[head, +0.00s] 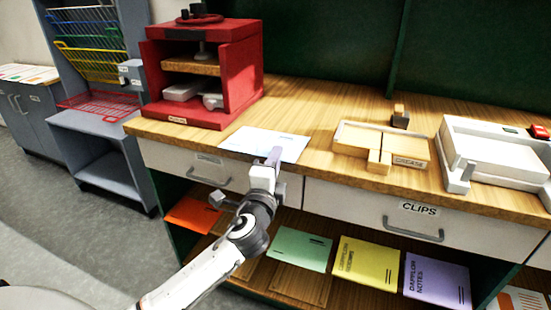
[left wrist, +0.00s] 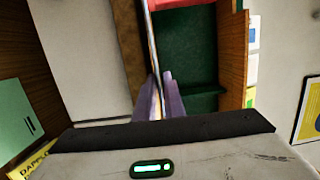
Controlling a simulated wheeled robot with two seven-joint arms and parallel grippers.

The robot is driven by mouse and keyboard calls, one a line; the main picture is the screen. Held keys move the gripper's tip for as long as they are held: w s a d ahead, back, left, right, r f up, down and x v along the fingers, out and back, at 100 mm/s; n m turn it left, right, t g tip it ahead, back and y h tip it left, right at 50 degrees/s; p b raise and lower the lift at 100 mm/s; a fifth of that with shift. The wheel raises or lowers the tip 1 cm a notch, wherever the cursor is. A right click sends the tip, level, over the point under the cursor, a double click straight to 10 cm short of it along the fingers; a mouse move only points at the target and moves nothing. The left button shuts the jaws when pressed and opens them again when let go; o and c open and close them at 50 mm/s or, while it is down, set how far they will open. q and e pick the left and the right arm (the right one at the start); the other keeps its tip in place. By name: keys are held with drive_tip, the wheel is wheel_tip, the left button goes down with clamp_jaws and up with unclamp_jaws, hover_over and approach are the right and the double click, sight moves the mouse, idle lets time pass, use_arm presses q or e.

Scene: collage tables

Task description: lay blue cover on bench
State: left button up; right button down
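The blue cover (head: 245,141) is a pale blue-white sheet, level at the front edge of the wooden bench (head: 310,112). My left gripper (head: 272,160) is at its near right edge, in front of the bench. In the left wrist view, the left fingers (left wrist: 159,98) are closed around the thin edge of the cover (left wrist: 153,45), seen edge-on. I cannot tell whether the cover touches the bench top or hovers just above it. My right gripper is in neither view.
A red press cabinet (head: 238,85) stands behind the cover to the left. A wooden crease jig (head: 355,137) and a white tray (head: 490,155) stand to the right. Colored booklets, including a green one (head: 300,249), lie on the shelf below. Bare bench lies between cabinet and jig.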

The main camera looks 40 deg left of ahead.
use_arm(q)
drive_tip(key=shift+s+d+f, duration=0.15)
drive_tip(key=shift+s+f, duration=0.05)
drive_tip(key=shift+f, duration=0.7)
drive_tip(key=r+v, duration=0.1)
drive_tip(key=v, duration=0.9)
drive_tip(key=shift+r+b, duration=0.3)
drive_tip(key=s+d+f+n+g+h, duration=0.2)
drive_tip(key=s+d+f+h, duration=0.1)
drive_tip(key=f, duration=0.6)
drive_tip(key=s+d+f+n+g+h, duration=0.2)
drive_tip(key=d+f, duration=0.2)
drive_tip(key=f, duration=0.5)
drive_tip(key=s+d+f+n+g+h, duration=0.4)
drive_tip(key=s+d+f+n, duration=0.3)
drive_tip(key=s+f, duration=0.5)
drive_tip(key=shift+s+d+f+p, duration=0.4)
drive_tip(key=shift+s+d+p, duration=0.05)
drive_tip(key=shift+s+d, duration=0.5)
